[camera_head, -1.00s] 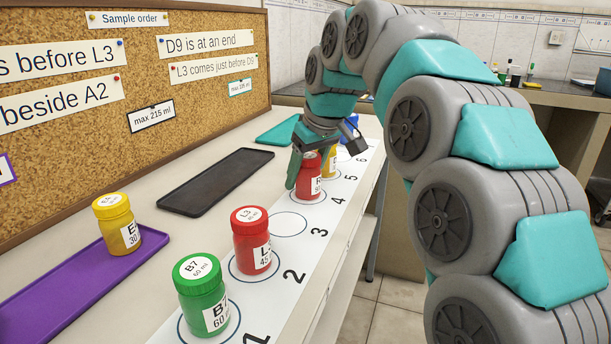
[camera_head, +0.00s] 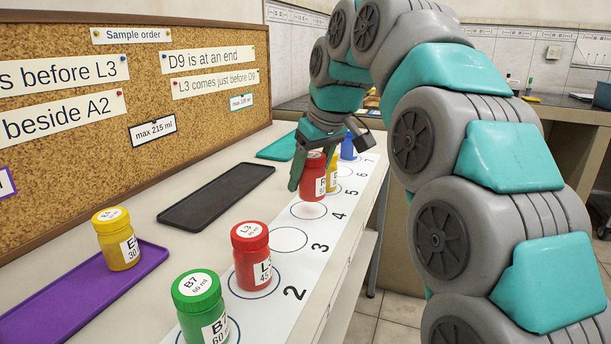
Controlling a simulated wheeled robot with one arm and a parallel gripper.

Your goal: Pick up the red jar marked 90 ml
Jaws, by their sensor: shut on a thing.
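A red jar (camera_head: 312,178) with a white label starting with R is in my gripper (camera_head: 313,165). The gripper is shut on its upper part, and the jar is just above position 4 on the white numbered strip (camera_head: 310,240). The rest of its label is too small or hidden to read, so I cannot tell its volume. A second red jar (camera_head: 250,250), marked L3 and 45, stands upright in the circle at 2, apart from the gripper.
A green jar (camera_head: 200,300) marked B7, 60 ml, stands at the near end. A yellow jar (camera_head: 117,240) stands on a purple tray (camera_head: 40,305). Another yellow jar (camera_head: 334,172) and a blue jar (camera_head: 347,147) stand just behind the held jar. The black tray (camera_head: 215,196) and circle 3 are empty.

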